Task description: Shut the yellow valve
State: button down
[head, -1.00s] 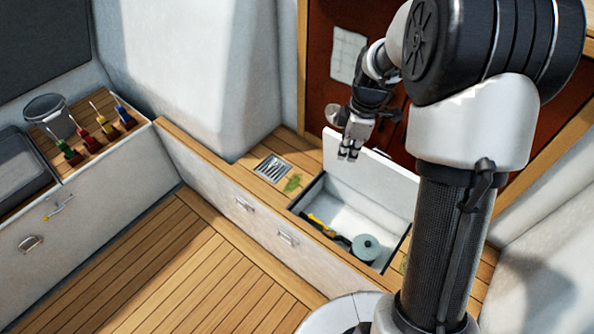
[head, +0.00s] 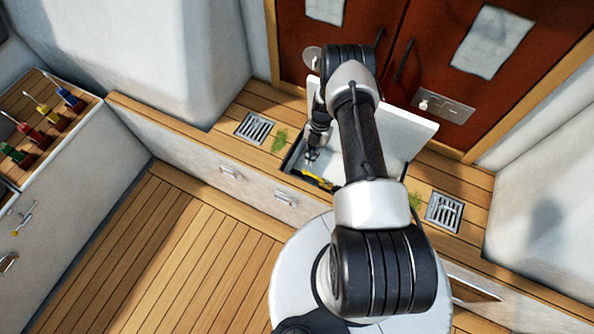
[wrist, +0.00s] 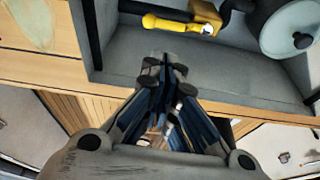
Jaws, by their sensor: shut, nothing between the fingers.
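The yellow valve (head: 318,179) lies low in an open locker in the bench. In the wrist view its yellow body (wrist: 206,12) sits on a black pipe, and its yellow lever (wrist: 178,25) runs roughly along the pipe. My gripper (head: 311,156) reaches down into the locker opening, just behind the valve in the head view. In the wrist view my gripper (wrist: 165,70) is shut and empty, with its fingertips below the lever in the picture and apart from it. My arm hides the locker's right part in the head view.
The raised white lid (head: 405,135) stands open behind my arm. A round grey-green fitting (wrist: 296,28) sits beside the valve. The locker's rim (wrist: 200,98) is close to my fingers. Drain grates (head: 255,128) lie on the bench. Colored-handled tools (head: 45,115) stand at left.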

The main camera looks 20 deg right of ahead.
aim_at(315, 177)
jog(key=shift+a+f+n, duration=0.2)
jog(key=shift+f+n, duration=0.1)
jog(key=shift+f, duration=0.65)
jog(key=shift+s, duration=0.1)
jog(key=b+x, duration=0.3)
jog(key=x, duration=0.7)
jog(key=shift+a+r, duration=0.1)
jog(key=shift+a, duration=0.1)
